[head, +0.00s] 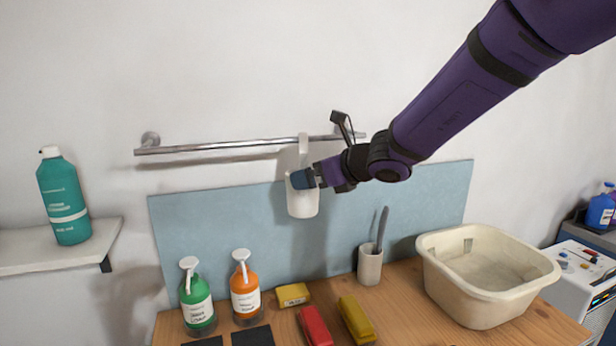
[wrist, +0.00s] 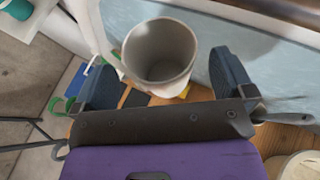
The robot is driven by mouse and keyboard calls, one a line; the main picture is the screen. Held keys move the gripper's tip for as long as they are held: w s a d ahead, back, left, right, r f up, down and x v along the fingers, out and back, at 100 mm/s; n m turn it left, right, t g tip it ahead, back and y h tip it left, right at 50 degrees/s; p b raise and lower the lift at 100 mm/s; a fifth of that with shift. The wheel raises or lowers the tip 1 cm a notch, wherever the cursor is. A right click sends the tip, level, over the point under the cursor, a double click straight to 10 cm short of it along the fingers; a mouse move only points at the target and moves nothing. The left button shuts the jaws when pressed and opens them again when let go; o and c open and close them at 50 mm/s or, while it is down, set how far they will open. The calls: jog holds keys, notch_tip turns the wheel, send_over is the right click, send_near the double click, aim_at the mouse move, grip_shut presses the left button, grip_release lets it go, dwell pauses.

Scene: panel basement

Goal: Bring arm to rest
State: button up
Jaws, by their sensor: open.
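My gripper (head: 306,180) is at the end of my purple arm, which reaches in from the upper right. It is level with a white cup (head: 303,206) that hangs by a hook from a metal rail (head: 225,146) on the wall. In the wrist view the cup (wrist: 160,52) looks empty and lies between the two dark blue fingers of my gripper (wrist: 166,78). The fingers are spread, with visible gaps on both sides of the cup. My gripper hides part of the cup in the head view.
Below, a wooden table (head: 279,329) holds a green bottle (head: 197,305), an orange bottle (head: 245,295), a beige holder (head: 370,265) and a cream basin (head: 470,300). A blue panel (head: 220,230) backs it. A shelf (head: 60,250) with a teal bottle (head: 65,200) is left.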

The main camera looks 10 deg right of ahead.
jog(key=s+d+r+n+g+h, duration=0.15)
jog(key=s+d+n, duration=0.25)
jog(key=s+n, duration=0.5)
jog(key=s+d+r+n+g, duration=0.2)
jog(key=s+d+r+n, duration=0.15)
jog(key=s+n, duration=0.55)
jog(key=s+d+f+n+h, duration=0.1)
jog(key=s+d+n+h, duration=0.2)
jog(key=s+d, duration=0.3)
jog(key=s+d+f+n+g+h, duration=0.1)
jog(key=s+d+f+n+h, duration=0.1)
jog(key=s+d+n+h, duration=0.2)
jog(key=s+d+n, duration=0.2)
jog(key=s, duration=0.2)
jog(key=shift+s+d+f+n, duration=0.25)
jog(key=shift+s+d+n, duration=0.05)
jog(key=shift+s+d, duration=0.1)
